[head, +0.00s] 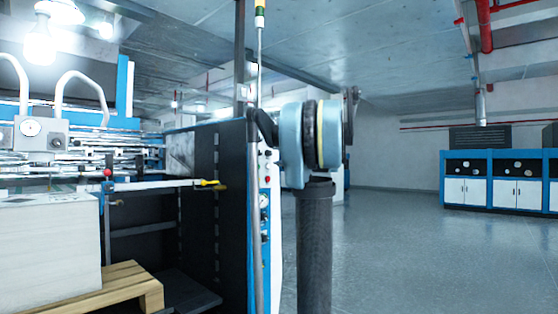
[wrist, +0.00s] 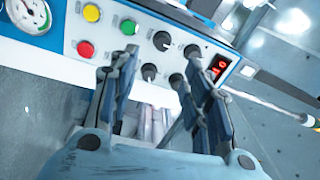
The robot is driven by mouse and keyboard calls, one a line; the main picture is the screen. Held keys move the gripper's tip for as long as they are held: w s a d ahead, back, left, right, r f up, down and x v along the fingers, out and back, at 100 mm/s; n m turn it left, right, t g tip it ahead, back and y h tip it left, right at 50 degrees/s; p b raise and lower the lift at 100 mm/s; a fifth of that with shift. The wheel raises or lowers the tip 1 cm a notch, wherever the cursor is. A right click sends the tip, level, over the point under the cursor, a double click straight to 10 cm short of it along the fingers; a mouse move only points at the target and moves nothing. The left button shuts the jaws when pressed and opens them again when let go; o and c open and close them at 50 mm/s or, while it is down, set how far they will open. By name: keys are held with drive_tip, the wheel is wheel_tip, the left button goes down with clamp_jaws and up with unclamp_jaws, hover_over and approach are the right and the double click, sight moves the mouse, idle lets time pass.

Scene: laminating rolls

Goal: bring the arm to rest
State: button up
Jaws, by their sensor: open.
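My gripper (wrist: 160,66) shows in the wrist view with its two dark fingers spread apart and nothing between them. It points toward a control panel (wrist: 200,68) with knobs, coloured buttons and a red lit display. I cannot tell how far the fingertips are from the panel. In the head view my arm stands upright at the middle, in front of the machine's right end, and its gripper cannot be made out there.
The large blue and white machine (head: 182,240) fills the left of the head view. A paper stack (head: 48,245) sits on a wooden pallet (head: 125,285) there. Blue and white cabinets (head: 495,190) stand far right. The grey floor (head: 400,245) between is clear.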

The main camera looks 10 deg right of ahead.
drive_tip(key=s+a+f+n+g+h, duration=0.1)
drive_tip(key=s+a+f+n+g, duration=0.15)
drive_tip(key=s+a+f, duration=0.45)
drive_tip(key=s+a+f+n+g+h, duration=0.1)
drive_tip(key=s+a+f+n+g, duration=0.15)
drive_tip(key=s+f, duration=0.75)
drive_tip(key=s+a+f+n+g+h, duration=0.1)
drive_tip(key=s+a+f+g, duration=0.3)
drive_tip(key=s+a+f, duration=0.45)
drive_tip(key=s+d+f+n+g+h, duration=0.1)
drive_tip(key=s+d+f, duration=0.4)
drive_tip(key=s+f, duration=0.5)
drive_tip(key=s+d+f+n+g+h, duration=0.2)
drive_tip(key=s+d+f+h, duration=0.4)
drive_tip(key=s+f, duration=0.5)
wheel_tip(320, 180, down, 6)
drive_tip(key=shift+s+r+g, duration=0.1)
drive_tip(key=shift+s+g, duration=0.05)
drive_tip(key=shift+g, duration=0.45)
drive_tip(key=shift+w+f, duration=0.25)
drive_tip(key=shift+w, duration=0.25)
